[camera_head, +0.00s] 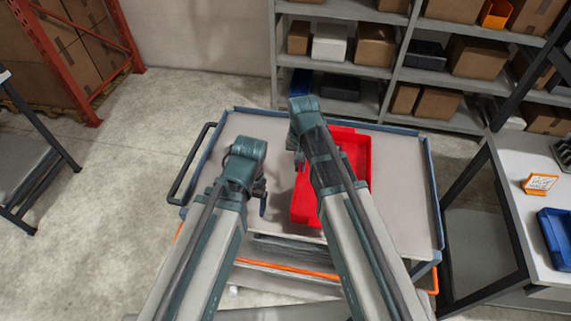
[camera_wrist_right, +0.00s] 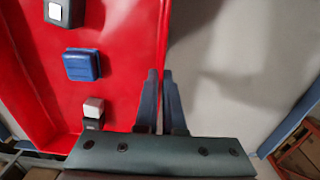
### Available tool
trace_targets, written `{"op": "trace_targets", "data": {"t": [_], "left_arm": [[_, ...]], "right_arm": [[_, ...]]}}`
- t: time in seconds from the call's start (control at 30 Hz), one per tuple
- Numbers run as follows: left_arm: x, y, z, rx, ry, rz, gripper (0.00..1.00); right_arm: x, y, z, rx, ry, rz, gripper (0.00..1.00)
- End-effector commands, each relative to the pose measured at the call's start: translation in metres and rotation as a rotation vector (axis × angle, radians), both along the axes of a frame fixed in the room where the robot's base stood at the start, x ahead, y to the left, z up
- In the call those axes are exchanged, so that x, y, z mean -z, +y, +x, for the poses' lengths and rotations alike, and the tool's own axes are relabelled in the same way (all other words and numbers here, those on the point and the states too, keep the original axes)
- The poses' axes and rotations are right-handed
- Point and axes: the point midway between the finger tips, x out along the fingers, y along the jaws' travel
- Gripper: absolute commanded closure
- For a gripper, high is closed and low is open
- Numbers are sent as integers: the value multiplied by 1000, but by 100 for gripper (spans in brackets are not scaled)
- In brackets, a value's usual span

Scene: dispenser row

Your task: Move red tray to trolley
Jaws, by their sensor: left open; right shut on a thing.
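The red tray (camera_head: 304,205) is over the top of the grey trolley (camera_head: 402,195), inside its blue rim; I cannot tell whether it rests on the surface. My right arm covers its middle. In the right wrist view, my right gripper (camera_wrist_right: 160,100) is shut on the red tray's side wall (camera_wrist_right: 120,110). Inside the tray lie a blue block (camera_wrist_right: 82,65), a dark block with a white top (camera_wrist_right: 58,11) and a small pale-topped block (camera_wrist_right: 93,108). My left gripper (camera_head: 262,198) is open and empty, left of the tray, above the trolley top.
Shelves (camera_head: 345,72) with cardboard boxes stand behind the trolley. The trolley top is bare right of the tray.

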Motion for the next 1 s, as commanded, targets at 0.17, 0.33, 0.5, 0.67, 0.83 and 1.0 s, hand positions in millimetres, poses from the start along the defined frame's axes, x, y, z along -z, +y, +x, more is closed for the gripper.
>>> {"op": "trace_targets", "data": {"t": [0.17,0.33,0.5,0.67,0.83,1.0], "left_arm": [[3,0,0,0,0,0,19],[3,0,0,0,0,0,19],[3,0,0,0,0,0,19],[4,0,0,0,0,0,19],[6,0,0,0,0,0,19],[19,0,0,-1,0,0,19]], "right_arm": [[3,21,22,-1,0,-1,100],[3,27,26,1,0,-1,100],[3,27,26,1,0,-1,100],[4,32,31,1,0,-1,100],[6,44,43,-1,0,-1,100],[19,46,45,1,0,-1,100]]}}
